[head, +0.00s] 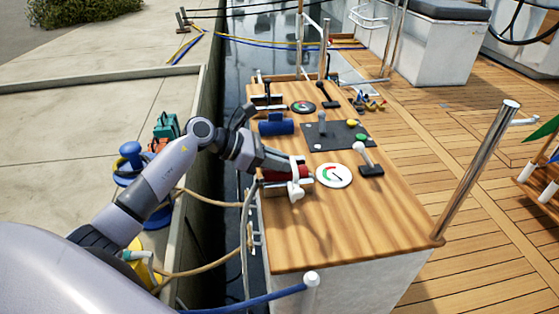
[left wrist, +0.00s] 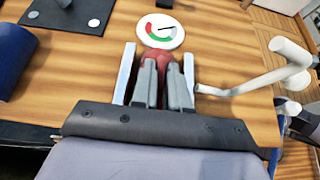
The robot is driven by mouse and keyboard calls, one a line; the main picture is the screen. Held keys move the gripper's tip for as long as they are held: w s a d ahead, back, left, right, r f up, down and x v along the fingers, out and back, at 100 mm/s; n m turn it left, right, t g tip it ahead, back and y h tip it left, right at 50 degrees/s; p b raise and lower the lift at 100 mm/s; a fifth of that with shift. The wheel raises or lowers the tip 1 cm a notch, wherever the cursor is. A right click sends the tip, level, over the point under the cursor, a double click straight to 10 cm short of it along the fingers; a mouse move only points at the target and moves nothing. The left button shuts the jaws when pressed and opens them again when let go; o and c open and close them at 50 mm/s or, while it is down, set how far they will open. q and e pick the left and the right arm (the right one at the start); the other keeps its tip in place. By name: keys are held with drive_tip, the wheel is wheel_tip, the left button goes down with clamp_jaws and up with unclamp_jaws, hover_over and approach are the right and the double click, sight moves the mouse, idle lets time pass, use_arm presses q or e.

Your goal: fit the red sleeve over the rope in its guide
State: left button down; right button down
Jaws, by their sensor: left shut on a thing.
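My left gripper (head: 290,172) reaches in from the left over the near half of the wooden console. It is shut on the red sleeve (head: 284,174), a short red cylinder close above the wood. In the left wrist view the sleeve (left wrist: 158,58) sits at the tips of the grey fingers (left wrist: 163,72). White pieces (head: 296,190) stand against the gripper, perhaps the guide. In the wrist view white plates (left wrist: 126,72) flank the fingers. I cannot make out the rope inside the guide, or whether the sleeve is around it. My right gripper is out of view.
A round gauge (head: 333,175) and a black-based lever (head: 370,162) sit to the right. A blue cylinder (head: 277,127) and a dark panel (head: 336,135) lie farther back. Tan ropes (head: 215,202) hang by the left edge. The console's near right is clear.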

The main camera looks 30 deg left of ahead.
use_arm(q)
drive_tip(key=c, duration=1.1)
unclamp_jaws()
drive_tip(key=shift+f, duration=0.1)
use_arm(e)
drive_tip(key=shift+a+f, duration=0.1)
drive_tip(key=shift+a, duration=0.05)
use_arm(q)
drive_tip(key=p+v, duration=0.1)
drive_tip(key=v, duration=1.1)
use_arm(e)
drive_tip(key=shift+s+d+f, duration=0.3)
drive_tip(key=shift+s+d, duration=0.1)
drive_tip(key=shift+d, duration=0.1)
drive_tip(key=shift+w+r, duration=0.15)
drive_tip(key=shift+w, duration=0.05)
